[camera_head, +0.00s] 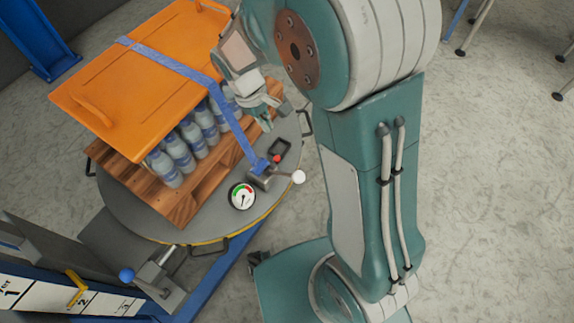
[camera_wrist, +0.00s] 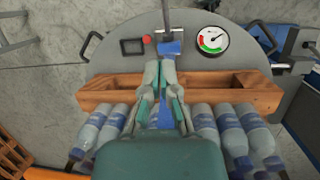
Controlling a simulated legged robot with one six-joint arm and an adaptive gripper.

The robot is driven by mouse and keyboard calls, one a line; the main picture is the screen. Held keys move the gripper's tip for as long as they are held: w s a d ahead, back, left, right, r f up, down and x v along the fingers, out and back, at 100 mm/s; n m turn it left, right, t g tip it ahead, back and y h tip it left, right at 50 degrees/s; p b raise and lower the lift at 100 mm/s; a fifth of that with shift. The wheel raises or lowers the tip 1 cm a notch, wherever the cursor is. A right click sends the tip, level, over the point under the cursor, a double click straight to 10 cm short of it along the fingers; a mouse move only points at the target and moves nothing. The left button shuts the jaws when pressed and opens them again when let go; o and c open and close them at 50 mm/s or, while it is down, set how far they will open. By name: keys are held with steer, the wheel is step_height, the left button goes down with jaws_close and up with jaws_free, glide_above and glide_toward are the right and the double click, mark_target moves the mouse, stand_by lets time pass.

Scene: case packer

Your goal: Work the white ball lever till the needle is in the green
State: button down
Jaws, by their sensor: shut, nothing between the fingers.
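The white ball (camera_head: 298,176) sits at the end of a short lever on a grey ratchet block at the turntable's edge; in the wrist view only the lever's shaft (camera_wrist: 166,18) shows, at the top. The round gauge (camera_head: 243,196) lies beside the block. In the wrist view the gauge (camera_wrist: 212,41) shows red and green bands, and its dark needle appears to lie over the white part, outside the green. My gripper (camera_head: 268,116) is shut and empty, above the pallet's edge and apart from the lever. It also shows in the wrist view (camera_wrist: 160,68).
A blue strap (camera_head: 172,62) runs over an orange lid (camera_head: 150,75) and down to the block. Bottles (camera_head: 187,152) stand under the lid on a wooden pallet (camera_head: 180,205). A red button (camera_head: 277,158) and a black frame are near the block. A blue ball lever (camera_head: 127,275) stands lower left.

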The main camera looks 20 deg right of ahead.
step_height(320, 180, down, 6)
steer(key=w+a+n+g+h, duration=0.1)
steer(key=a, duration=0.1)
steer(key=shift+f+n, duration=0.2)
steer(key=shift+n, duration=0.2)
glide_toward(292, 175)
step_height(292, 175, down, 5)
steer(key=w, duration=0.2)
steer(key=shift+s+d+f, duration=0.75)
steer(key=shift+s+f, duration=0.15)
steer(key=shift+s, duration=0.1)
steer(key=shift+s+d+f, duration=0.2)
steer(key=shift+s+d, duration=0.1)
steer(key=shift+d, duration=0.05)
steer(key=shift+f, duration=0.1)
